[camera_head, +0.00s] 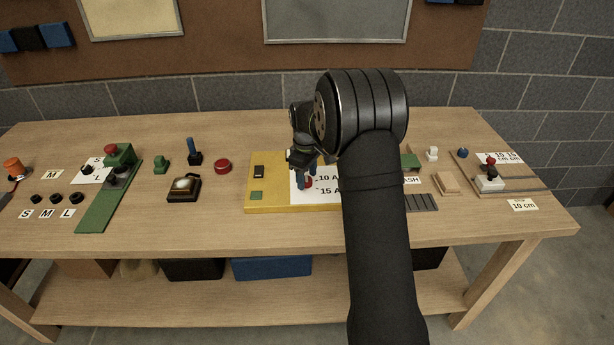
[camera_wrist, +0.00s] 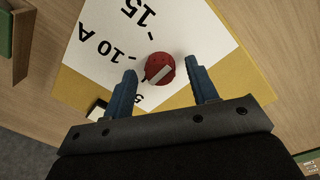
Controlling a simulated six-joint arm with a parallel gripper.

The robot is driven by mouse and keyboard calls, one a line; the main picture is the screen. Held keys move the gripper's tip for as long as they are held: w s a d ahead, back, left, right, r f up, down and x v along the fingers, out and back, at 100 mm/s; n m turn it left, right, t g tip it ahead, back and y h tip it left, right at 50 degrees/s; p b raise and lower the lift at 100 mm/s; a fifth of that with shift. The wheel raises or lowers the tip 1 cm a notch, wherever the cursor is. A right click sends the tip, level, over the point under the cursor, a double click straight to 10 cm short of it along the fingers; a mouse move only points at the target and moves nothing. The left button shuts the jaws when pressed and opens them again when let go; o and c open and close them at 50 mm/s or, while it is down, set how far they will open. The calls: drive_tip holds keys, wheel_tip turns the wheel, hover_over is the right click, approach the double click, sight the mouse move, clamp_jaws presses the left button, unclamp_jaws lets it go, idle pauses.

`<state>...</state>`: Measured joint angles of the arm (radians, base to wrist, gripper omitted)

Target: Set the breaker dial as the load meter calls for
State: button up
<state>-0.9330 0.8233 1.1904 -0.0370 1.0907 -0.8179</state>
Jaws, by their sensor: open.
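The breaker dial (camera_wrist: 161,62) is a red round knob with a pale bar across its face. The bar slants towards the lower left in the wrist view, roughly towards a partly hidden "5". The white scale card (camera_wrist: 100,30) also carries "10 A" and "15" marks. The dial sits on a yellow board (camera_head: 265,205) in the head view. My gripper (camera_wrist: 161,69) is open, with blue fingers on either side of the dial and visible gaps. Its height above the dial is unclear. I cannot identify the load meter or read any value.
A slider rail (camera_head: 520,183) lies at right. My arm hides part of the board's right side.

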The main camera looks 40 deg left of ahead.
drive_tip(key=shift+f, duration=0.2)
drive_tip(key=c, duration=1)
drive_tip(key=shift+o, duration=0.2)
drive_tip(key=m, duration=0.5)
drive_tip(key=shift+m, duration=0.4)
drive_tip(key=m, duration=0.5)
drive_tip(key=shift+s+a+m+h, duration=0.1)
drive_tip(key=shift+a+m+h, duration=0.05)
drive_tip(key=shift+m+h, duration=0.2)
drive_tip(key=shift+m, duration=0.25)
